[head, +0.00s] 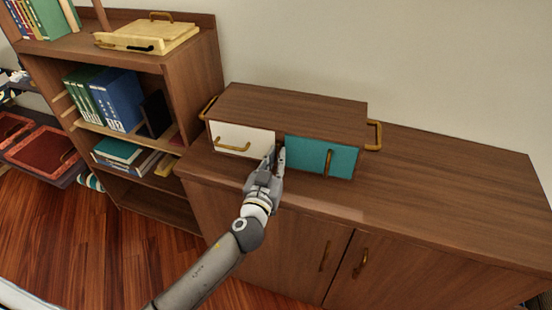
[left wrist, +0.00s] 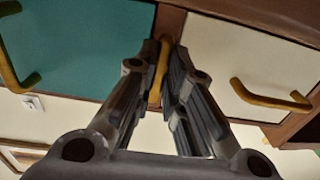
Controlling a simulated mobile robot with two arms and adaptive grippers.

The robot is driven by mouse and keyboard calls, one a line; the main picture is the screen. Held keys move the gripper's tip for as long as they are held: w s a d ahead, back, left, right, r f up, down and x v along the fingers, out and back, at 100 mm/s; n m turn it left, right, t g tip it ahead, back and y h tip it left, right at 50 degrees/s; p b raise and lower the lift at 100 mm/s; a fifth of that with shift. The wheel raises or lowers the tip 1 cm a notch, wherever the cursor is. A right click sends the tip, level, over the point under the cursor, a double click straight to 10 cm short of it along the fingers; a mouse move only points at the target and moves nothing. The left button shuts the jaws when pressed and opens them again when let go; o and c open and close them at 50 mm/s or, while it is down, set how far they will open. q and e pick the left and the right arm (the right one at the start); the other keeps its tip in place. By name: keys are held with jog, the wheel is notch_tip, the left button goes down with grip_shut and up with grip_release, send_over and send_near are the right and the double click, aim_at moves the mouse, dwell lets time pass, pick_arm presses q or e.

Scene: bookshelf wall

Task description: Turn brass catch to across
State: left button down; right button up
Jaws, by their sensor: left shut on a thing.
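The brass catch (left wrist: 160,72) sits on the wooden strip between the white and teal fronts of a small wooden cabinet (head: 300,107). My left gripper (head: 275,152) is at that strip, with its fingers shut on the catch from both sides. In the left wrist view the catch runs lengthwise between the fingers, near upright in the picture. In the head view my fingers hide the catch. The white front (head: 228,136) and the teal front (head: 310,158) both look closed. My right gripper is not in view.
The cabinet stands on a long wooden sideboard (head: 450,195), clear to the right. Brass handles are on the white front (head: 233,149), teal front (head: 328,162) and right side (head: 375,135). A bookshelf (head: 190,85) with books and a yellow tray (head: 150,36) stands left.

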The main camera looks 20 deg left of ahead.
pick_arm(q)
jog(key=shift+m, duration=0.3)
jog(key=shift+a+m, duration=0.15)
jog(key=shift+m, duration=1.85)
jog(key=c, duration=1.5)
grip_release()
jog(key=shift+s, duration=0.1)
jog(key=s, duration=1.1)
jog(key=shift+s, duration=0.4)
